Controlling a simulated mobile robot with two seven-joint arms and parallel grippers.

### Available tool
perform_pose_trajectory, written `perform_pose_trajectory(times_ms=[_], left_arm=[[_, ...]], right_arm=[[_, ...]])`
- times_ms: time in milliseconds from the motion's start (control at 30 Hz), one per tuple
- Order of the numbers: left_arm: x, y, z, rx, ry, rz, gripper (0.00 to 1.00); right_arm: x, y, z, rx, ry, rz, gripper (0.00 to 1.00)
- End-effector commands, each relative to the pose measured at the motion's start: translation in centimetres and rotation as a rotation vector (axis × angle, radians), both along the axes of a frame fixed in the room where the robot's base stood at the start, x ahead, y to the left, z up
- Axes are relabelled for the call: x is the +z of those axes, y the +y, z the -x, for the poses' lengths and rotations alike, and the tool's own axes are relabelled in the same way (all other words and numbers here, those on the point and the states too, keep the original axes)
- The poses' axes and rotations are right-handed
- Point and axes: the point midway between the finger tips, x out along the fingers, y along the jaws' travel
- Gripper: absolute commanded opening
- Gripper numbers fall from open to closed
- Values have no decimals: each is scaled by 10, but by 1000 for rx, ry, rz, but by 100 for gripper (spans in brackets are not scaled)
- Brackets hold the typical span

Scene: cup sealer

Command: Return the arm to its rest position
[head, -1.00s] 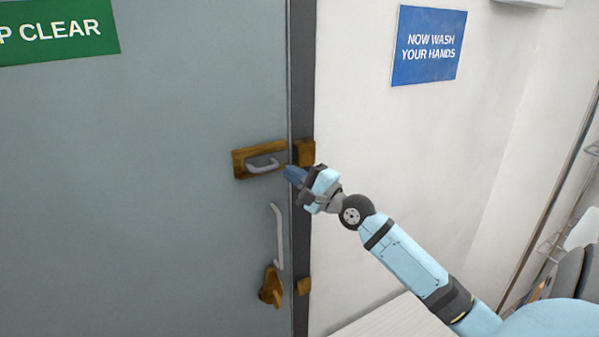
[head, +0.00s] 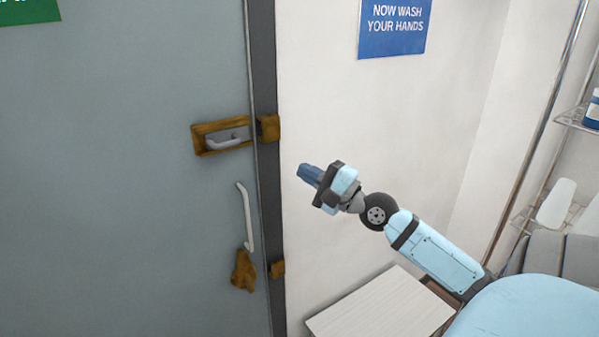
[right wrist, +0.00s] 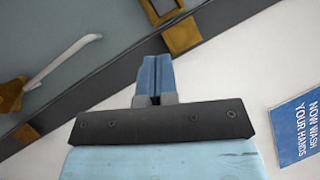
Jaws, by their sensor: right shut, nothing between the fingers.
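My right gripper (head: 309,174) is shut and empty, held in the air in front of the white wall, right of the door frame. Its blue fingers (right wrist: 155,78) are pressed together in the right wrist view. It touches neither the door nor the latch. My right arm (head: 432,252) reaches up from the lower right, bent at the wrist. My left gripper is not in view.
A grey door (head: 110,170) fills the left, with a brass latch (head: 200,140), a pale pull handle (head: 246,215) and a lower brass knob (head: 243,271). A pale wooden top (head: 375,305) lies below my arm. A wire shelf (head: 580,122) stands at right. A blue sign (head: 395,27) hangs above.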

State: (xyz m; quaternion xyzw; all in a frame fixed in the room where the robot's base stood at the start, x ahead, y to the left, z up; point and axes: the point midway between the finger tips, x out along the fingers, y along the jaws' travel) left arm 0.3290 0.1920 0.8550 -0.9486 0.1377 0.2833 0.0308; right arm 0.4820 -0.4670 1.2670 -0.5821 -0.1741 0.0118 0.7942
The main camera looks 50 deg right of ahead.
Motion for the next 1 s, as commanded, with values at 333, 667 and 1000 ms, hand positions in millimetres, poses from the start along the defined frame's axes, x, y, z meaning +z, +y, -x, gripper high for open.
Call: perform_pose_trajectory(times_ms=[333,667,1000], left_arm=[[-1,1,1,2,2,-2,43],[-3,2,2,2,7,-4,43],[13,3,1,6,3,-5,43]], right_arm=[[0,0,0,0,0,0,0],[-10,2,0,-12,12,31,0],[-200,74,27,-83,211,773,0]])
